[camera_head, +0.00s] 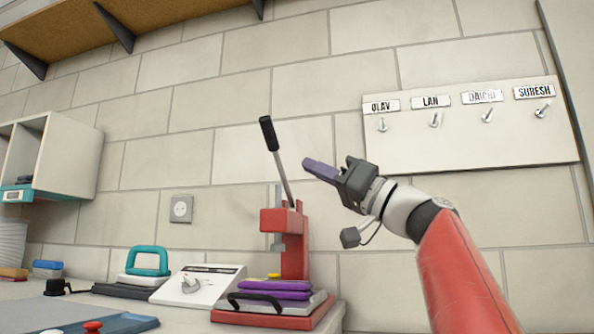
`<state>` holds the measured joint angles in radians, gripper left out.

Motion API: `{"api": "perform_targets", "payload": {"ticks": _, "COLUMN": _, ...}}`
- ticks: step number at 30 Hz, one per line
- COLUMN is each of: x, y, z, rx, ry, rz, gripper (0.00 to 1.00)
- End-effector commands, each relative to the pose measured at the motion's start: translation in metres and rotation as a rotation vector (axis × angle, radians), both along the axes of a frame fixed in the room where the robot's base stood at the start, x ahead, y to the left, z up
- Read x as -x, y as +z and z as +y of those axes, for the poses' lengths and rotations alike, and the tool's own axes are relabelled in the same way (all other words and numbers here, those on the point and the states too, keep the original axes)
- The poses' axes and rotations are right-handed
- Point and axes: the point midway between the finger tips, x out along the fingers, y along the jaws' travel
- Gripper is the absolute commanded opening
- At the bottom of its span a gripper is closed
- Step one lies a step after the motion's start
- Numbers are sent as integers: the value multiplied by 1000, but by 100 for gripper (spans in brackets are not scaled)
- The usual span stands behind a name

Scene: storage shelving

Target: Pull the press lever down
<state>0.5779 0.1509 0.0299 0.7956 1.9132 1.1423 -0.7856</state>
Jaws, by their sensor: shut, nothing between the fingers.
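The press lever (279,163) is a grey rod with a black grip that rises from the red press (293,240) on the counter. It stands nearly upright, leaning a little to the left at its top. My gripper (308,164) is shut and empty, with its purple fingers pointing left. It is to the right of the lever, near the middle of the rod and below the black grip. I cannot tell from this one view how far in depth the fingers are from the rod.
A purple pad (274,290) lies on the press base. A white box with a knob (197,285) and a teal-handled item (147,262) stand to the left. A hook board (470,140) with name labels hangs at the right. The wall above the lever is clear.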

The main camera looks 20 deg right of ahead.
Motion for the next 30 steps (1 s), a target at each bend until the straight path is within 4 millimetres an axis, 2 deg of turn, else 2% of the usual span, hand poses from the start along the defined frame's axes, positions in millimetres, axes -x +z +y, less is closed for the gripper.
{"api": "perform_targets", "payload": {"ticks": 4, "x": 6, "y": -5, "z": -7, "rx": 0, "ry": -1, "rz": -1, "gripper": 0}}
{"api": "perform_targets", "payload": {"ticks": 13, "x": 7, "y": -2, "z": -8, "rx": 0, "ry": 0, "rz": -2, "gripper": 0}}
{"api": "perform_targets", "payload": {"ticks": 22, "x": 7, "y": 51, "z": -8, "rx": -1, "ry": 1, "rz": -1, "gripper": 0}}
{"api": "perform_targets", "payload": {"ticks": 30, "x": 7, "y": 80, "z": -8, "rx": -1, "ry": 0, "rz": -1, "gripper": 0}}
